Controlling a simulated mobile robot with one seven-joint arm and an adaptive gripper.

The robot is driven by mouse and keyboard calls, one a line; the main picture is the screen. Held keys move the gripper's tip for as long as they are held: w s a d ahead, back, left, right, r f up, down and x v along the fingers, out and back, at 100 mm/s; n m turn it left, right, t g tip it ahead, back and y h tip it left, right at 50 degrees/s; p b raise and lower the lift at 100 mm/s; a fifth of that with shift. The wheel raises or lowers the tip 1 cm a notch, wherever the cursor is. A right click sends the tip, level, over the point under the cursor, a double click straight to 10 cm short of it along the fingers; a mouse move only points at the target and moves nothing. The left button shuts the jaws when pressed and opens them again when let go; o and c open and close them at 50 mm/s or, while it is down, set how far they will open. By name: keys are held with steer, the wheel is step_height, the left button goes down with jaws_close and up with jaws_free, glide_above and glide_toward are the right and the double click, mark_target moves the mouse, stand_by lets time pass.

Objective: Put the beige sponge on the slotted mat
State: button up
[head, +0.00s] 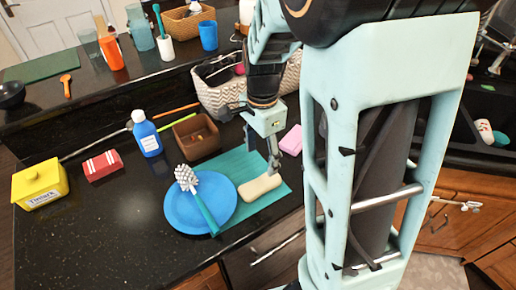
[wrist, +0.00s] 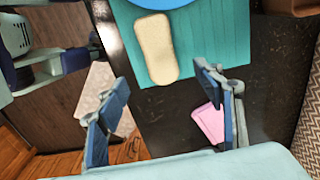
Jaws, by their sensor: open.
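The beige sponge (head: 260,188) lies flat on the right part of the teal slotted mat (head: 246,160), beside a blue plate. My gripper (head: 274,166) is above the back edge of the sponge in the head view. In the wrist view my gripper (wrist: 161,92) has its two fingers wide apart with nothing between them, and the sponge is beyond the fingertips.
A blue plate (head: 182,212) with a white-bristled brush (head: 188,180) overlaps the mat's left part. A pink sponge (head: 291,140) lies behind the mat. A brown box (head: 190,147), a blue bottle (head: 146,137) and a woven basket (head: 212,97) stand farther back. The left front counter is clear.

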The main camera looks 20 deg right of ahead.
mark_target(261, 184)
step_height(261, 184, down, 11)
steer(key=shift+s+a+r, duration=0.1)
steer(key=shift+a, duration=0.05)
stand_by(0.4)
steer(key=c, duration=1.1)
steer(key=shift+o, duration=0.2)
steer(key=shift+r, duration=0.1)
